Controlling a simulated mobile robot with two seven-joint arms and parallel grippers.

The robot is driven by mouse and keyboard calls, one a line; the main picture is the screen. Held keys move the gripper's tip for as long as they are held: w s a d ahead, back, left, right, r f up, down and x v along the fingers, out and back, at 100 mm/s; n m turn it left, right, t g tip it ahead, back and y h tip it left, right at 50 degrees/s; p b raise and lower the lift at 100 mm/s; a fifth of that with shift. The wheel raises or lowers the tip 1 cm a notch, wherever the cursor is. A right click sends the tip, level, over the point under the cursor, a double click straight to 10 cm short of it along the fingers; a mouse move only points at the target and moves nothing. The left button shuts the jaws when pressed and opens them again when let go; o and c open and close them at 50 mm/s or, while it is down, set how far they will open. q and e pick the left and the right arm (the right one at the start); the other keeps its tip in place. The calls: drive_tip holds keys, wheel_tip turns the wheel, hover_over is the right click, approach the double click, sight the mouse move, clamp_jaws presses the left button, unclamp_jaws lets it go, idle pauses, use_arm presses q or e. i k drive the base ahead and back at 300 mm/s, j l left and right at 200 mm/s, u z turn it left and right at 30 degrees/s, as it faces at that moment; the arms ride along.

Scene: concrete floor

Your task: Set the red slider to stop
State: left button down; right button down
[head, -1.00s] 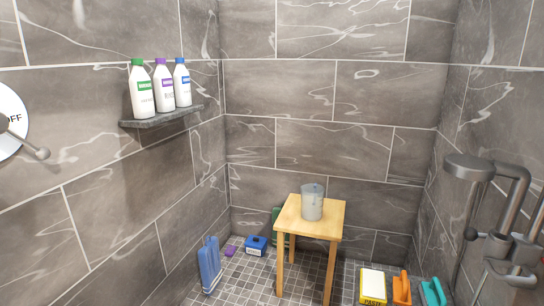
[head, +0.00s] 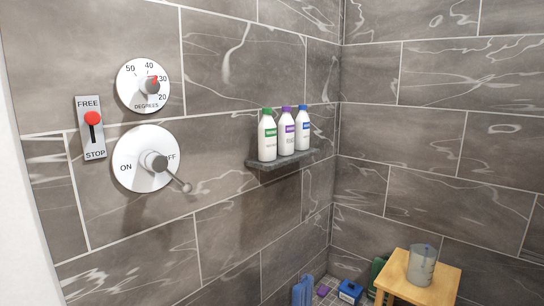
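The red slider (head: 92,118) is a round red knob on a grey upright plate (head: 95,150) on the left tiled wall. The plate reads FREE at the top and STOP at the bottom. The knob sits in the upper part of the dark slot, just below FREE. Neither of my grippers shows in the head view.
Right of the plate are a temperature dial (head: 135,92) and an ON/OFF dial (head: 135,170) whose lever sticks out. A corner shelf (head: 262,165) holds three bottles. A wooden stool (head: 450,280) bears a grey cup (head: 421,265). A blue container (head: 302,292) is on the floor.

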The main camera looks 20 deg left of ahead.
sight(91, 117)
drive_tip(key=u, duration=1.85)
